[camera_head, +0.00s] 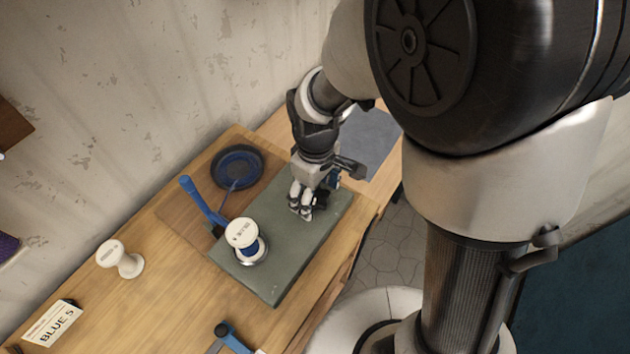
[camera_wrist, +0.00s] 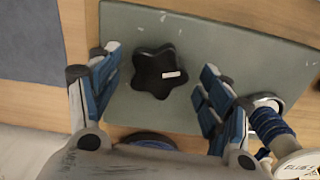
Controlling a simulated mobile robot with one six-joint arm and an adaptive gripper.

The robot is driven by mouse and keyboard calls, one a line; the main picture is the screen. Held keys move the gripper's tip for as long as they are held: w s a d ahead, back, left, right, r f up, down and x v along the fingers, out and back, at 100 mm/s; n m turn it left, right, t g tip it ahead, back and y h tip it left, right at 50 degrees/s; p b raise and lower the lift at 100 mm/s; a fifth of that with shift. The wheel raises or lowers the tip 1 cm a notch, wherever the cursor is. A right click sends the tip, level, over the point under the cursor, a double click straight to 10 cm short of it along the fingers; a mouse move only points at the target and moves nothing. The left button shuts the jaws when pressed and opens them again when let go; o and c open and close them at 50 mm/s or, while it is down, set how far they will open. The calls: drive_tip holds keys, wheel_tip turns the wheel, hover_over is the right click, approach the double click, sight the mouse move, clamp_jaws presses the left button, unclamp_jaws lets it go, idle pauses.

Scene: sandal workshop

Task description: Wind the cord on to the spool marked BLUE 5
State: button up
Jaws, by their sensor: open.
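A white spool (camera_head: 241,233) stands on the green board (camera_head: 275,287), with blue cord (camera_head: 251,250) around its core. Its top label is small; in the wrist view the spool's end (camera_wrist: 298,166) seems to read BLUE 5. More blue cord lies in a dark round dish (camera_head: 258,157) behind the board, and a strand leads from it towards the spool. A black star-shaped knob (camera_wrist: 158,73) is on the board. My gripper (camera_head: 302,213) is over the board, right of the spool. In the wrist view my gripper (camera_wrist: 157,90) is open, its fingers on either side of the knob, apparently not touching it.
A bare white spool (camera_head: 121,260) and a BLUE 5 card (camera_head: 52,323) are on the wooden bench (camera_head: 165,295). A grey mat (camera_head: 372,140) lies beyond my gripper. The wall borders the bench's far side.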

drive_tip(key=c, duration=1)
drive_tip(key=shift+m, duration=0.3)
drive_tip(key=shift+c, duration=0.2)
drive_tip(key=m+p, duration=0.1)
drive_tip(key=m, duration=0.3)
drive_tip(key=shift+m+p, duration=0.3)
drive_tip(key=m+p, duration=0.1)
drive_tip(key=m, duration=0.5)
drive_tip(key=shift+w, duration=0.1)
drive_tip(key=shift+c, duration=0.2)
drive_tip(key=m+p, duration=0.1)
drive_tip(key=m, duration=0.6)
drive_tip(key=shift+w+r+m+p, duration=0.1)
drive_tip(key=shift+m+p, duration=0.2)
drive_tip(key=m, duration=0.3)
drive_tip(key=shift+m, duration=0.3)
drive_tip(key=shift+m+p, duration=0.4)
drive_tip(key=shift+m, duration=1.2)
